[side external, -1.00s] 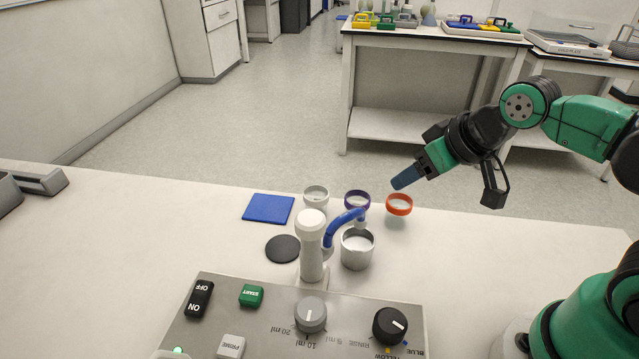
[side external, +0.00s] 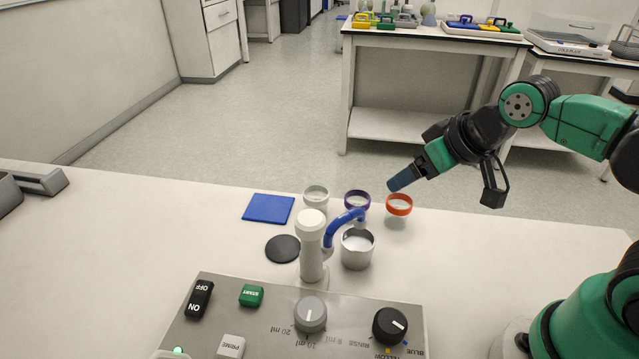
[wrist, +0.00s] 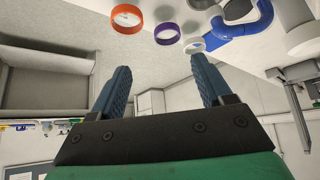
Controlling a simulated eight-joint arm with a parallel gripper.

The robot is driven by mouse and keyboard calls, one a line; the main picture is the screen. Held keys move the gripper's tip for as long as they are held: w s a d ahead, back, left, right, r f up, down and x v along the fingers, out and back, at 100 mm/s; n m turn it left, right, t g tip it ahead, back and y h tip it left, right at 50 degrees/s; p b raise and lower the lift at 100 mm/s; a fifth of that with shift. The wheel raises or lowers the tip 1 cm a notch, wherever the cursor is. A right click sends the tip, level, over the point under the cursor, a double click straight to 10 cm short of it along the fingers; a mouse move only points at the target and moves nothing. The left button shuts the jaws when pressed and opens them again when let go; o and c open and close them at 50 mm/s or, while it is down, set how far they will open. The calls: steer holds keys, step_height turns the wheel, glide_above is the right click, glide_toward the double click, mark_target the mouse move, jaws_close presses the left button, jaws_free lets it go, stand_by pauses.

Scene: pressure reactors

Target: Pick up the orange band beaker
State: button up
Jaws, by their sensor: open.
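The orange band beaker (side external: 399,205) stands on the white table, at the right end of a row of banded beakers. It also shows at the top left of the wrist view (wrist: 127,19); its clear walls are hard to make out. My gripper (side external: 392,186) is just above and slightly left of its rim in the side view, tilted down to the left. In the wrist view my gripper (wrist: 160,75) has its two blue fingers spread with nothing between them. The beaker lies beyond the fingertips, apart from them.
A purple band beaker (side external: 357,200) and a white band beaker (side external: 316,195) stand left of the orange one. A metal cup (side external: 357,250) stands under a blue spout (side external: 345,222). A blue mat (side external: 268,208) and a control panel (side external: 300,315) are also here.

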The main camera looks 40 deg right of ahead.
mark_target(397, 209)
steer(key=w+d+f+m+g, duration=0.1)
steer(key=f+g, duration=0.1)
steer(key=w+d+f+m+g, duration=0.1)
steer(key=w+f+g, duration=0.1)
steer(key=w+d+f+m+g, duration=0.2)
steer(key=shift+f, duration=0.3)
steer(key=shift+w+d+f+g, duration=0.1)
steer(key=shift+d+f+g, duration=0.1)
steer(key=shift+f+g, duration=0.2)
steer(key=shift+f, duration=3)
steer(key=c, duration=1)
steer(key=shift+r, duration=0.1)
